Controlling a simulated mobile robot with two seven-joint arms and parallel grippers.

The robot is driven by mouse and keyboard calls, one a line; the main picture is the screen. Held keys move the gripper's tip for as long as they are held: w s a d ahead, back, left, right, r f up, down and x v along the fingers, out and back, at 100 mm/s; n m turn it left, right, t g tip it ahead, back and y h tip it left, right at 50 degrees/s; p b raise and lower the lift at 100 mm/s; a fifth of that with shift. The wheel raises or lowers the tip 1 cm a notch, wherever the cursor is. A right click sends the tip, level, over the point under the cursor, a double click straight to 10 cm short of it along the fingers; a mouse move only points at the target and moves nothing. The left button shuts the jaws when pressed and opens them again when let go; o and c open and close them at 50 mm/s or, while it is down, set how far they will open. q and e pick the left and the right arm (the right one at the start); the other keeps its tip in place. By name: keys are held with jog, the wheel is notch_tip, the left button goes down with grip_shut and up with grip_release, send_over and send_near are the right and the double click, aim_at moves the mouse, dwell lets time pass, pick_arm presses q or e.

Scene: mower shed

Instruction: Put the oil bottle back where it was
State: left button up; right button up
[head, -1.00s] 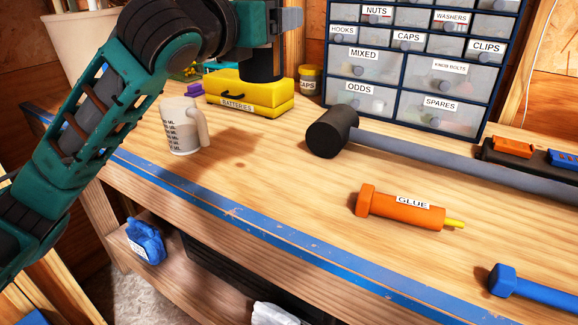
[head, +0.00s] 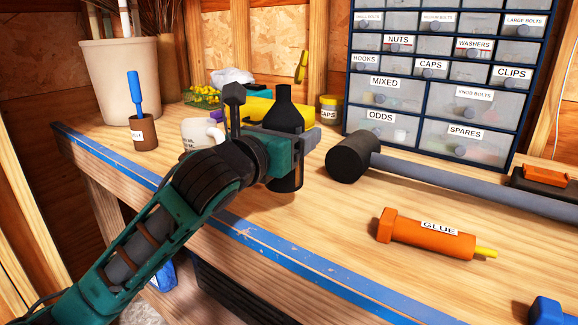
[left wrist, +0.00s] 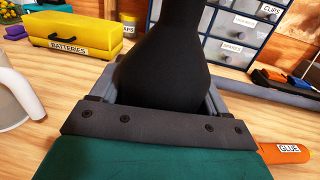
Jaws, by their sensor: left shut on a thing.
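A black bottle with a narrow neck (head: 284,104), the likely oil bottle, stands upright in the jaws of my left gripper (head: 292,142). No label shows on it. In the left wrist view the bottle's dark, rounded body (left wrist: 172,70) fills the space between the two fingers. Its base is over the wooden bench top (head: 330,215), right of the white measuring jug (head: 195,133). I cannot tell whether the base touches the wood. My right gripper is in neither current view.
A yellow batteries case (left wrist: 75,33) lies behind the bottle. A black-headed mallet (head: 352,158) lies to its right, and an orange glue tube (head: 425,234) nearer the front. A drawer cabinet (head: 425,145) stands behind. Bare wood lies between bottle and glue.

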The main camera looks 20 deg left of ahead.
pick_arm(q)
jog(key=shift+f+b, duration=0.6)
jog(key=shift+f, duration=1.45)
jog(key=shift+f, duration=0.1)
jog(key=o, duration=1.3)
jog(key=shift+f, duration=0.1)
